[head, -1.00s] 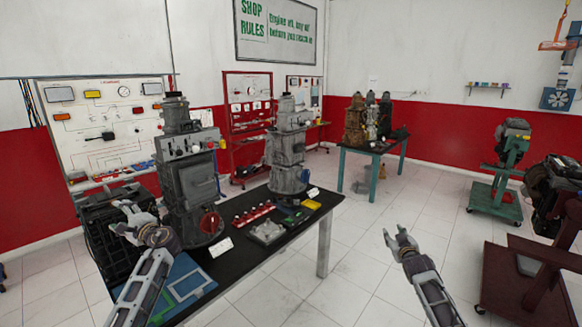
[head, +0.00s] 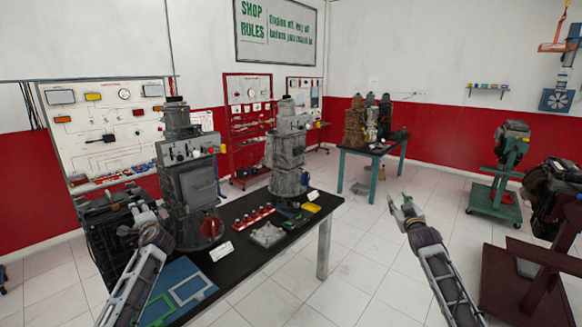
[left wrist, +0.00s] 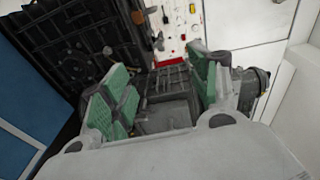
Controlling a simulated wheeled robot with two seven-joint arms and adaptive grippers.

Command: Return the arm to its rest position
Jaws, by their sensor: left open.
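My left gripper (head: 143,216) is raised over the left end of the black table (head: 262,262), in front of a dark engine block (head: 105,222). In the left wrist view it is open (left wrist: 155,95), with green pads apart and nothing between them. The dark block (left wrist: 75,50) shows behind its fingers. My right gripper (head: 403,207) is held over the open floor to the right of the table. Its fingers look spread and empty.
Two grey engine units (head: 190,185) (head: 286,155) stand on the table. A blue mat (head: 180,290) with frames lies at its near left end. A red rack of small parts (head: 253,217) lies mid-table. A green engine stand (head: 500,180) and a maroon stand (head: 525,290) are at right. Floor between is clear.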

